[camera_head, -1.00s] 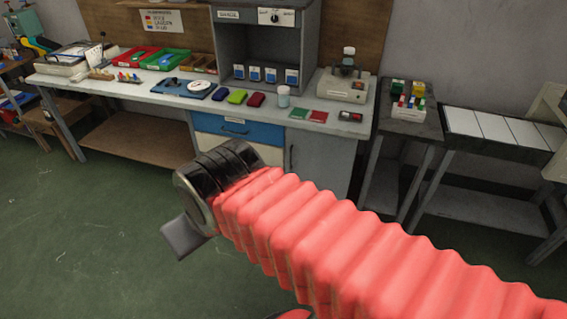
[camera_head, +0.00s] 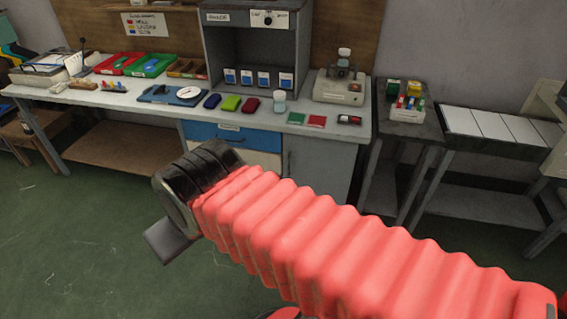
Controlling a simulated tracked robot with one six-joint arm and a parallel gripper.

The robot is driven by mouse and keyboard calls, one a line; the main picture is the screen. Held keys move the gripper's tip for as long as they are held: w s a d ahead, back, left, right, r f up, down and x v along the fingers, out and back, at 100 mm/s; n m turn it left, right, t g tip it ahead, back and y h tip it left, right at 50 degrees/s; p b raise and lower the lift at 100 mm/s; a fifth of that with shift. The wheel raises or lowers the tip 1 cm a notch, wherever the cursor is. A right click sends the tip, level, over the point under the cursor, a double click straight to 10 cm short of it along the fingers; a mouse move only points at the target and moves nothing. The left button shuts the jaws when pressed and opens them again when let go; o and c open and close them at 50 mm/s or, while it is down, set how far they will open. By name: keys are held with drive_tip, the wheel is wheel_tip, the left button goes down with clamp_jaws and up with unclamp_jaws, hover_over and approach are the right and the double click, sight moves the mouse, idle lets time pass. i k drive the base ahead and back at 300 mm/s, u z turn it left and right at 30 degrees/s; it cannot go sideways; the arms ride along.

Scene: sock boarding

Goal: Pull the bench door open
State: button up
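The bench door (camera_head: 312,172) is a grey panel under the right part of the workbench, right of the blue drawer (camera_head: 230,136). It looks shut. A dark vertical handle (camera_head: 288,163) sits near its left edge; my arm hides the panel's lower part. My red ribbed arm reaches from the lower right, with a dark wrist at its end. My gripper (camera_head: 170,240) shows only as a grey piece below the wrist, over the green floor, left of and apart from the door. I cannot see both fingers or anything held.
The workbench top (camera_head: 120,98) carries trays, coloured pouches, a jar (camera_head: 280,103) and a grey machine (camera_head: 340,88). A dark side table (camera_head: 410,128) and a panelled table (camera_head: 490,128) stand to the right. Green floor (camera_head: 80,240) is open in front.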

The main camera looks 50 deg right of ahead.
sight(326, 165)
drive_tip(key=z, duration=0.15)
drive_tip(key=i, duration=1.4)
drive_tip(key=z, duration=1.1)
drive_tip(key=i, duration=0.45)
drive_tip(key=z, duration=0.3)
